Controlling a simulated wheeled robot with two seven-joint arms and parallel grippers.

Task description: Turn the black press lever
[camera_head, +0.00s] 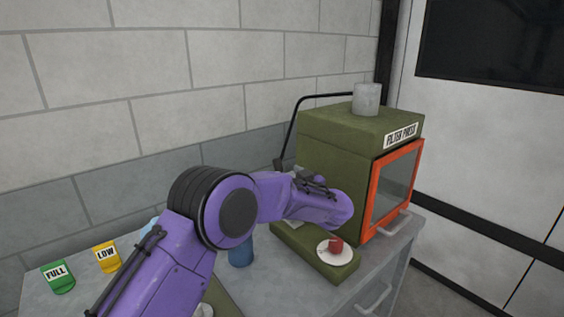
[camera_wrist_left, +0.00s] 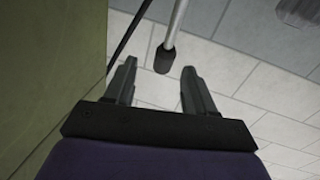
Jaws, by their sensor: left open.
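The green filter press (camera_head: 330,150) stands on the grey cabinet, with a label and an orange-framed glass door. A thin black bent lever (camera_head: 290,128) runs from its top to the left and down, ending in a dark grip (camera_head: 279,165). My left gripper (camera_wrist_left: 159,67) is open beside the press's side, its fingers mostly hidden by my purple wrist in the head view. In the left wrist view a silver rod with a black tip (camera_wrist_left: 164,59) shows between the open fingertips, apparently touching neither. A black rod (camera_wrist_left: 130,40) runs beside it. My right gripper is out of view.
A red knob (camera_head: 336,245) on a white disc sits on the press's base. A grey cylinder (camera_head: 367,98) stands on top. A blue object (camera_head: 241,250), a green FULL container (camera_head: 58,277) and a yellow LOW one (camera_head: 106,257) stand on the cabinet top. A block wall is behind.

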